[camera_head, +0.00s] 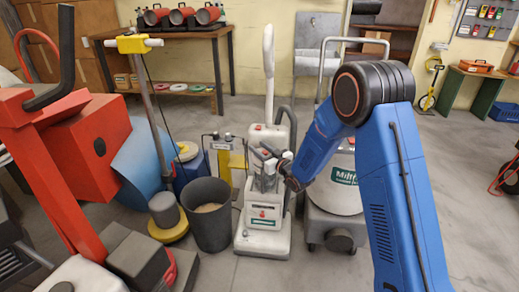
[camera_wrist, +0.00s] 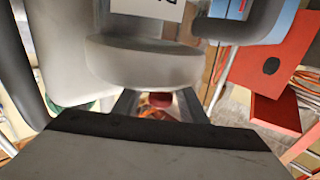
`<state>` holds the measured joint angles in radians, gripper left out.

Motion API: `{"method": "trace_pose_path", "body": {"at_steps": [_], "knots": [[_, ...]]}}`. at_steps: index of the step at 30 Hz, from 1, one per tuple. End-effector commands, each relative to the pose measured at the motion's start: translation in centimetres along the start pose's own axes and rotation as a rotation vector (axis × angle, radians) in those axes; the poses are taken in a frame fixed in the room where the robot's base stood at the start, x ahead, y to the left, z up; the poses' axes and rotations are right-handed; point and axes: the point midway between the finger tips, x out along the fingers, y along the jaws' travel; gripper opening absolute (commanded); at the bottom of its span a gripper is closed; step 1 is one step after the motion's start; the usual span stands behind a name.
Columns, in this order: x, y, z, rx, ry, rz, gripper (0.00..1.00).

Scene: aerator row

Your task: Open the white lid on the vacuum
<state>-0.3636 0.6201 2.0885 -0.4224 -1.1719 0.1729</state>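The white upright vacuum (camera_head: 262,238) stands in the middle of the head view, with a tall white handle and a green-marked label low on its front. Its pale upper housing (camera_head: 268,136) shows above my gripper; I cannot make out the lid's outline or whether it is shut. My gripper (camera_head: 266,168) is at the vacuum's front, reaching in from the right. In the wrist view its two dark fingers (camera_wrist: 156,104) are apart with a gap between them. A rounded pale part (camera_wrist: 140,65) is close beyond them and covers the fingertips; contact cannot be told.
A grey machine (camera_head: 335,222) with a white drum stands close on the right. A dark bin (camera_head: 208,232) stands close on the left, near a yellow-based floor machine (camera_head: 168,230). A red machine (camera_head: 85,150) fills the far left.

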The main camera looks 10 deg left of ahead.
Motion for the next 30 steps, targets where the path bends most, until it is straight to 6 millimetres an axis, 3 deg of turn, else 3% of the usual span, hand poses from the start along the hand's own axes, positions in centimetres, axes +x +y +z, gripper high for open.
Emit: {"method": "trace_pose_path", "body": {"at_steps": [4, 9, 30], "knots": [[0.0, 0.0, 0.0, 0.000, 0.000, 0.000, 0.38], [0.0, 0.0, 0.0, 0.000, 0.000, 0.000, 0.00], [0.8, 0.8, -1.4, 0.182, -0.183, -0.001, 0.00]]}}
